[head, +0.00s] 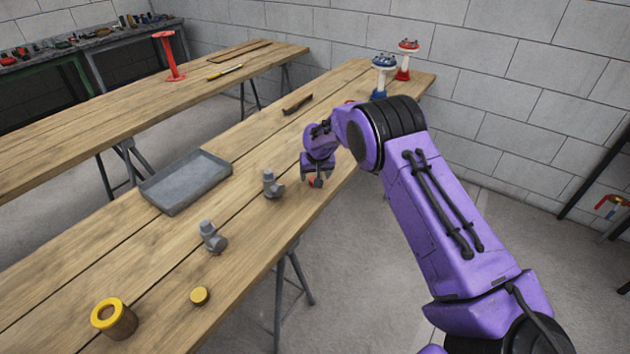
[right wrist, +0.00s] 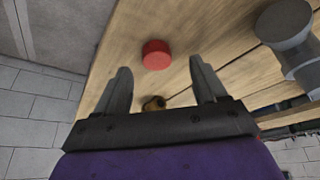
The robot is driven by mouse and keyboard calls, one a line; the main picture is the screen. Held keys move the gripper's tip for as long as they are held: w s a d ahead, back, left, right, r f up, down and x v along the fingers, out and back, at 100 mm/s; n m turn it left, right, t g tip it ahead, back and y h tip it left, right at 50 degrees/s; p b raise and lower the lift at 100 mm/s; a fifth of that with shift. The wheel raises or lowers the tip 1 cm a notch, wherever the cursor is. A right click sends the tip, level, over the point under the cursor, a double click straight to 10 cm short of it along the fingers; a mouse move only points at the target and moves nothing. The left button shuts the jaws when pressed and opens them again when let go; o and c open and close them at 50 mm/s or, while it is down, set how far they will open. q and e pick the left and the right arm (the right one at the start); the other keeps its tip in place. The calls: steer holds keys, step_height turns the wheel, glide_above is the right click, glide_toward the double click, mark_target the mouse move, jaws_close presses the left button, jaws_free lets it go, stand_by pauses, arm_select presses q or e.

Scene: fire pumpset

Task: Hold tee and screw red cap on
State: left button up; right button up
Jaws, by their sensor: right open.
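The red cap (right wrist: 155,54) lies on the wooden bench and shows between and just beyond my right fingertips (right wrist: 159,66). In the head view only a sliver of the red cap (head: 311,183) shows under my right gripper (head: 317,180). That gripper is open and empty, pointing down over the bench's near edge. One grey tee (head: 272,184) stands left of the gripper; a grey fitting (right wrist: 288,28) shows at the right in the wrist view. A second grey tee (head: 211,238) stands nearer. My left gripper is not in view.
A grey tray (head: 186,181) lies left of the tees. A yellow cap (head: 199,296) and a yellow ring-topped piece (head: 114,319) are at the near end. Blue (head: 382,75) and red (head: 406,60) hydrant-like pieces stand at the far end.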

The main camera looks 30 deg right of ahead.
steer(key=x, duration=0.3)
steer(key=shift+w+d+f, duration=0.2)
steer(key=shift+d+f, duration=0.1)
steer(key=shift+s+a+r, duration=0.1)
steer(key=c, duration=1.1)
steer(key=shift+c, duration=0.2)
step_height(320, 180, up, 3)
steer(key=shift+f, duration=0.1)
steer(key=s+a+r+b, duration=0.1)
steer(key=s+r+b, duration=0.2)
steer(key=s+r, duration=0.7)
steer(key=s, duration=0.4)
steer(key=shift+a, duration=0.35)
